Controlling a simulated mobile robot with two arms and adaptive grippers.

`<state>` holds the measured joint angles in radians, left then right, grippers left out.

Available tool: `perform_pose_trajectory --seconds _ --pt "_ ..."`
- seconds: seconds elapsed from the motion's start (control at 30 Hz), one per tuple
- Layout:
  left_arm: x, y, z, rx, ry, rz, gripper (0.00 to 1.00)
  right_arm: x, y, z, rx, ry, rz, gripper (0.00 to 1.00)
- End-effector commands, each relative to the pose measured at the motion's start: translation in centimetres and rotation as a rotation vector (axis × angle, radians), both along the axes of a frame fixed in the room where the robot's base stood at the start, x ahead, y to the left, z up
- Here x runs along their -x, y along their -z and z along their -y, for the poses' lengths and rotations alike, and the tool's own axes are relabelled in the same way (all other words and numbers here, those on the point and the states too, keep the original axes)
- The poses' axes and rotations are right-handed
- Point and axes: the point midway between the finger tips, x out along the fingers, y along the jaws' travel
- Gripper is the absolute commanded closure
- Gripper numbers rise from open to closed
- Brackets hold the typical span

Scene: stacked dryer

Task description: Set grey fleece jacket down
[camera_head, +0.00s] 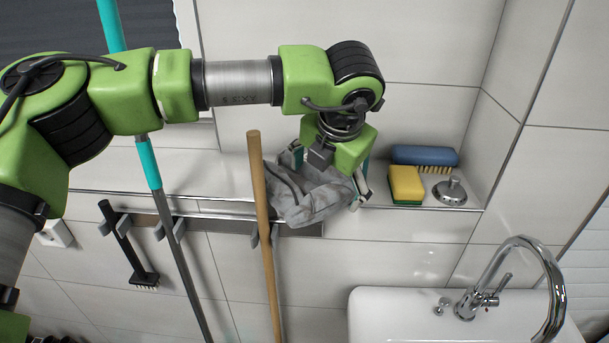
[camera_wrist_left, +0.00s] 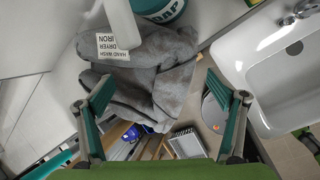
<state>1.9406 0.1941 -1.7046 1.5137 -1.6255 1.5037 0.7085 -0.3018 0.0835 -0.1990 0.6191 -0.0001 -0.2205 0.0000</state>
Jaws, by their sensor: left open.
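The grey fleece jacket (camera_head: 305,198) is a crumpled bundle at the wall ledge (camera_head: 407,219), its lower part hanging past the front edge. It also shows in the left wrist view (camera_wrist_left: 155,80), where a white care label (camera_wrist_left: 112,47) lies near its top left. My left gripper (camera_head: 328,188) points down at the jacket in the head view. In the left wrist view its teal fingers (camera_wrist_left: 160,82) are spread wide on both sides of the jacket, with visible gaps. The underside of the jacket is hidden.
A yellow sponge (camera_head: 405,185), a blue brush (camera_head: 425,156) and a metal plug (camera_head: 452,191) occupy the ledge's right end. A wooden handle (camera_head: 262,210) stands in front of the jacket. A teal-labelled container (camera_wrist_left: 160,10) is near it. A sink (camera_head: 400,308) is lower right.

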Motion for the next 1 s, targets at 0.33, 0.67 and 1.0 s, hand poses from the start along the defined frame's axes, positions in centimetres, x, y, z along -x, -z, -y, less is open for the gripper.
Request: perform_pose_trajectory --seconds 0.33,0.67,1.0 --pt "-0.47 1.3 -0.08 0.0 0.001 0.0 0.13 -0.21 -0.56 -0.54 -0.006 0.002 0.003 0.23" --pt "-0.49 1.28 -0.12 -0.001 -0.001 0.0 0.94 -0.25 -0.56 -0.6 -0.007 0.001 0.004 0.23" --pt "-0.53 1.17 -0.12 0.0 -0.001 0.001 1.0 -0.27 -0.46 -0.57 -0.007 0.0 0.004 0.23"
